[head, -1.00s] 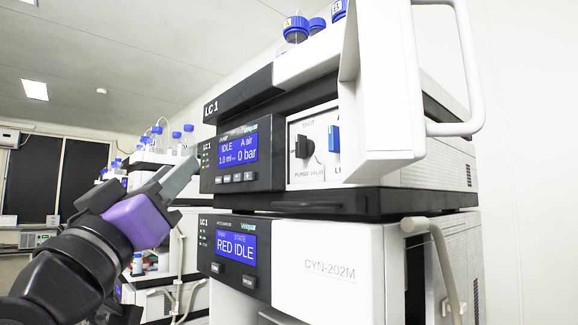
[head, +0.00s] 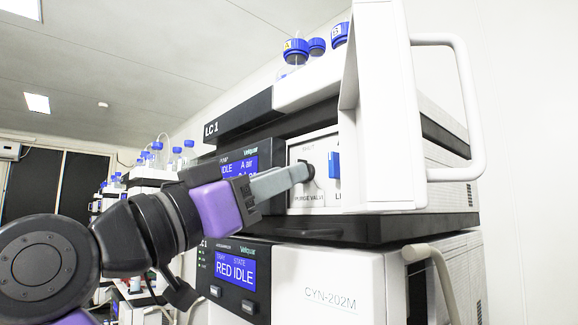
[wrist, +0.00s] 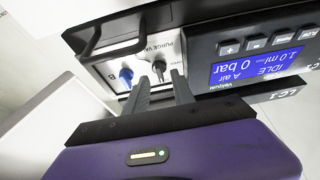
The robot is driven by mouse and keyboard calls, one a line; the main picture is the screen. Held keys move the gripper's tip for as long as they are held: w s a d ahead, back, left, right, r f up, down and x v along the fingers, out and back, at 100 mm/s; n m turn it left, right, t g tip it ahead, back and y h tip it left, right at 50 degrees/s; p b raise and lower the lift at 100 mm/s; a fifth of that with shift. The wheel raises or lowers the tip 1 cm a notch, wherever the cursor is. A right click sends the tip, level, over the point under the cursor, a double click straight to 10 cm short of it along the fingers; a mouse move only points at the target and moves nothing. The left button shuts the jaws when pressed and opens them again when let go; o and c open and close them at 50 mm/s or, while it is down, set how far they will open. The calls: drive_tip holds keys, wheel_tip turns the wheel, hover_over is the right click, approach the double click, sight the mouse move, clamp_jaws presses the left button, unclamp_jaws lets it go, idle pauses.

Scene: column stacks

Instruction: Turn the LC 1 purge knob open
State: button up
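The black purge knob (head: 310,168) of LC 1 sits on the white valve panel (head: 302,204) marked "PURGE VALVE", and my fingers partly cover it in the head view. In the wrist view the knob (wrist: 158,68) lies ahead of and between my fingertips. My gripper (head: 300,174) has a purple body and grey fingers. In the wrist view the gripper (wrist: 160,78) is open, with a gap between its fingers. I cannot tell whether either finger touches the knob. The LC 1 pump display (wrist: 257,66) reads IDLE, A air, 0 bar.
A blue knob (head: 334,165) is close beside the purge knob on the right. An open white door with a handle (head: 474,110) stands out at the right. Blue-capped bottles (head: 296,50) stand on top.

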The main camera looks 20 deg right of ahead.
sight(311, 169)
drive_tip(key=shift+x, duration=1.05)
clamp_jaws()
